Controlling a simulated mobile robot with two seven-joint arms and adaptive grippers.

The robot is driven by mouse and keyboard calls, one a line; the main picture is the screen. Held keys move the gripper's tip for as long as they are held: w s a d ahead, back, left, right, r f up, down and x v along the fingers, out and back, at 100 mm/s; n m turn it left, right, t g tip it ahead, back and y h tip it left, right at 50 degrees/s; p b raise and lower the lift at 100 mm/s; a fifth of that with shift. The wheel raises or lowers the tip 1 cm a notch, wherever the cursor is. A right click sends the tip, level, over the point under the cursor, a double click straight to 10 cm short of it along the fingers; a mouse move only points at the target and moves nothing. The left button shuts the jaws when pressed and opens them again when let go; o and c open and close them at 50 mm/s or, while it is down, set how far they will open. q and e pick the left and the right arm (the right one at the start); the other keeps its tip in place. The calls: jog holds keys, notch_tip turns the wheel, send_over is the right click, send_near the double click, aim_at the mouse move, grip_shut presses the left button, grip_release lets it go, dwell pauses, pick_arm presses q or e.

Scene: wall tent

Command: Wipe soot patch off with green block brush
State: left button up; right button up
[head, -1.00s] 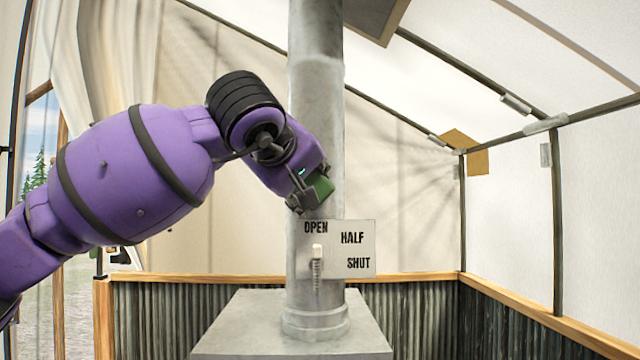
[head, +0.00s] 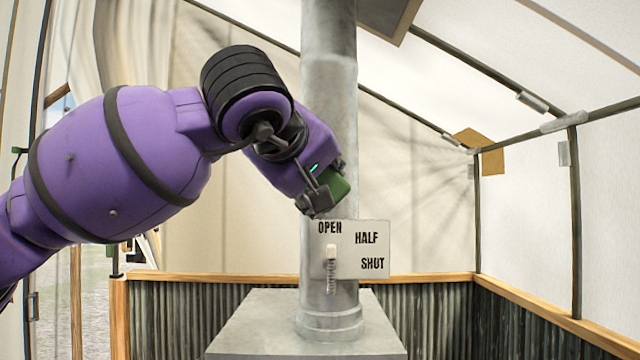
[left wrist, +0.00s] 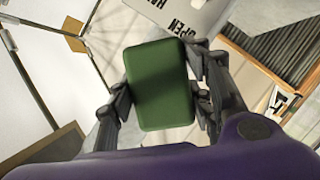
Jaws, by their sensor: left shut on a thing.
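My left gripper (head: 324,198) is shut on the green block brush (head: 338,187), in front of the grey stovepipe (head: 329,110) and just above the sign plate. In the left wrist view, the green block brush (left wrist: 160,85) sits between the two fingers of the left gripper (left wrist: 160,100), with its flat green back facing the camera. I cannot tell whether the brush touches the pipe. No soot patch shows in either view; the arm and brush hide part of the pipe. My right gripper is not in view.
The pipe stands on a grey stove top (head: 270,325). Corrugated metal wainscot (head: 180,310) with a wooden rail runs behind.

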pick_arm(q)
jog(key=shift+s, duration=0.1)
jog(key=shift+s, duration=1.55)
jog(key=shift+w, duration=0.1)
